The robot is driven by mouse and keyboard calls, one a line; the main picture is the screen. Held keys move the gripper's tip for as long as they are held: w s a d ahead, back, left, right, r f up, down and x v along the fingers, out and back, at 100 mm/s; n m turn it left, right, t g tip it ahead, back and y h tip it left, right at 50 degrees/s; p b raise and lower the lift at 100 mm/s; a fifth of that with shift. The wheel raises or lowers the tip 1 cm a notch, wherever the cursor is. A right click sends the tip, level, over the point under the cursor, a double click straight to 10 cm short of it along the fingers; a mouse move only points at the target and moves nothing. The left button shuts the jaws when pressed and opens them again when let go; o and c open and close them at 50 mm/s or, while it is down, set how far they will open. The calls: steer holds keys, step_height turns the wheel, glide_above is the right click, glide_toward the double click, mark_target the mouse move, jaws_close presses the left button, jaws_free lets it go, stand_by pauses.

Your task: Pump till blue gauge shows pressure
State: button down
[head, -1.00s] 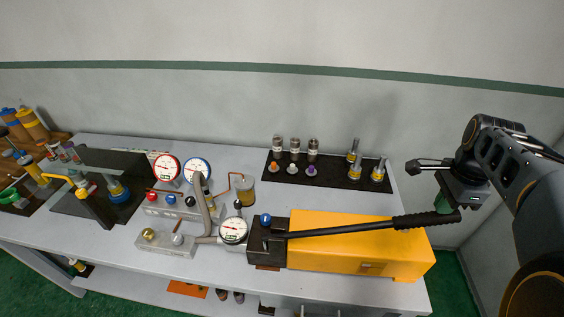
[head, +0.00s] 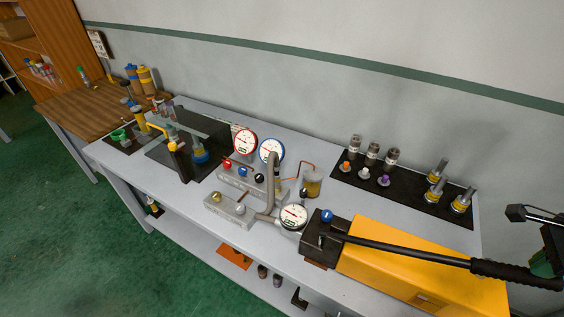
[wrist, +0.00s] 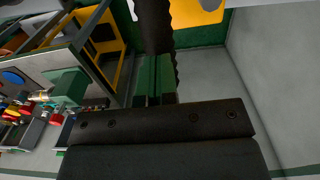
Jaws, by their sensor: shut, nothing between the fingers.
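The blue-rimmed gauge (head: 271,151) stands upright behind the valve blocks; its needle is too small to read. A yellow hand pump (head: 410,262) lies at the bench's right front. Its long black lever (head: 400,252) lies low along the body, with a ribbed grip (head: 505,273) at the right end. My gripper (head: 544,265) is beside the lever's end at the right edge, partly cut off. In the wrist view its green fingers (wrist: 155,90) are shut with nothing between them. The ribbed black grip (wrist: 156,28) shows just beyond the fingertips; I cannot tell whether they touch.
A red-rimmed gauge (head: 244,141) stands beside the blue one, and a black-rimmed gauge (head: 294,216) sits at the pump's front. Valve blocks with coloured knobs (head: 230,211) and a grey hose (head: 272,185) are nearby. A black mat (head: 405,190) holds fittings behind the pump.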

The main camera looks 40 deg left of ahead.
mark_target(533, 279)
steer(key=shift+d+f+b, duration=0.25)
steer(key=shift+f+b, duration=0.4)
steer(key=shift+f, duration=0.5)
steer(key=shift+d+f+b, duration=0.25)
steer(key=shift+f+b, duration=0.4)
steer(key=shift+f, duration=0.5)
